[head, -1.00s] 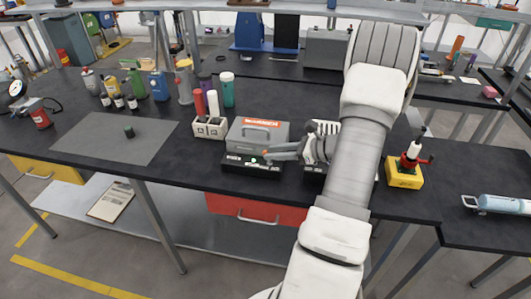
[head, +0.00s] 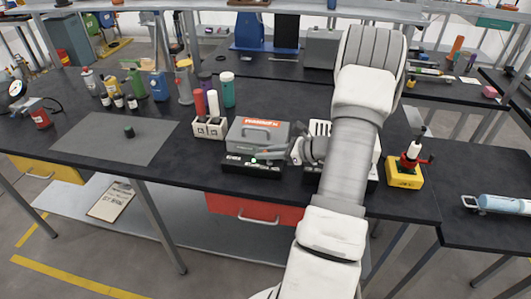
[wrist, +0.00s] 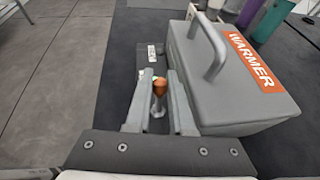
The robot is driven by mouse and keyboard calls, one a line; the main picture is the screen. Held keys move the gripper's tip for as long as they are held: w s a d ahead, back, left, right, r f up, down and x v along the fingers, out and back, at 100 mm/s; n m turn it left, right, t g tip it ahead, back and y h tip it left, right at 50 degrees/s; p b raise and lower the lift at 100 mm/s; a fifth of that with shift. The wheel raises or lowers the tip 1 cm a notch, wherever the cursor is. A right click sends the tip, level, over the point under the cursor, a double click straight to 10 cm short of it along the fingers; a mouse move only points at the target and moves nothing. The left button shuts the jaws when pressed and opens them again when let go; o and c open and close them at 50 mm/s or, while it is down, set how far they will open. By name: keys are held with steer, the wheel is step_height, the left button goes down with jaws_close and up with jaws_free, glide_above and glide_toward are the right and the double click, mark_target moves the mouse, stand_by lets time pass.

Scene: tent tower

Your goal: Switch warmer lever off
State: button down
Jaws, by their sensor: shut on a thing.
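The warmer is a grey box with a handle and an orange label (head: 262,134), on a black base (head: 250,168) with a small green light on its front. In the wrist view the warmer (wrist: 235,105) fills the right side. Its lever, with an orange knob (wrist: 159,86), stands between the two fingers of my gripper (wrist: 160,92), which is shut on it. In the head view my gripper (head: 263,156) reaches in from the right along the base's front, and the knob is hidden there. A green spot shows just behind the knob in the wrist view.
A white device (head: 321,127) stands close right of the warmer, partly behind my arm. A yellow box with a red-handled part (head: 404,174) stands further right. A white holder with tubes (head: 210,127) is on the left. A grey mat (head: 115,138) lies further left. The table's front edge is close.

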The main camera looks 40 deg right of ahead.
steer(key=shift+w+a+r+g, duration=0.1)
steer(key=shift+g, duration=0.2)
steer(key=shift+w+a+f+g+h+p, duration=0.15)
steer(key=shift+f+g+h+p, duration=0.1)
steer(key=shift+g+h+p, duration=0.3)
steer(key=c, duration=1.1)
jaws_free()
steer(key=v, duration=1.7)
steer(key=shift+r, duration=0.2)
